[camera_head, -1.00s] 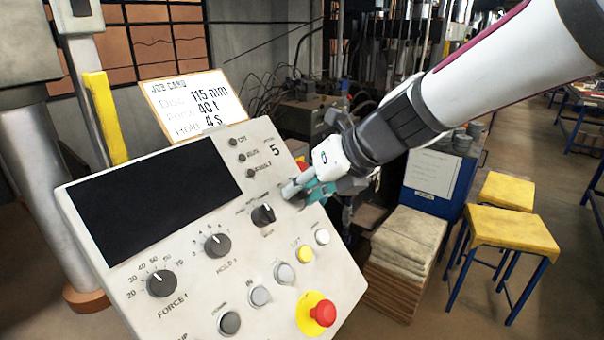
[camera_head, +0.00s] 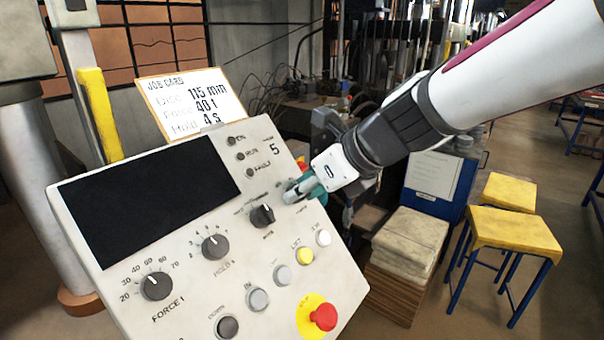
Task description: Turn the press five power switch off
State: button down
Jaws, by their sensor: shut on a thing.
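The press control panel (camera_head: 255,222) is marked 5 at its upper right and fills the lower left of the head view. My gripper (camera_head: 290,196) is at the panel's upper right, its fingertips closed on a small part at the panel face, right of a black selector knob (camera_head: 262,215). The power switch is most likely that part; my fingers hide nearly all of it, so its position cannot be read. The panel's display (camera_head: 150,190) is black, and the small indicator lamps (camera_head: 240,156) look dark.
Below are the force knob (camera_head: 156,286), the hold knob (camera_head: 215,247), several push buttons (camera_head: 258,299) and a red emergency stop (camera_head: 323,317) on yellow. A job card (camera_head: 191,100) stands behind the panel.

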jog(key=c, duration=1.3)
grip_release()
jog(key=shift+r, duration=0.1)
jog(key=v, duration=1.2)
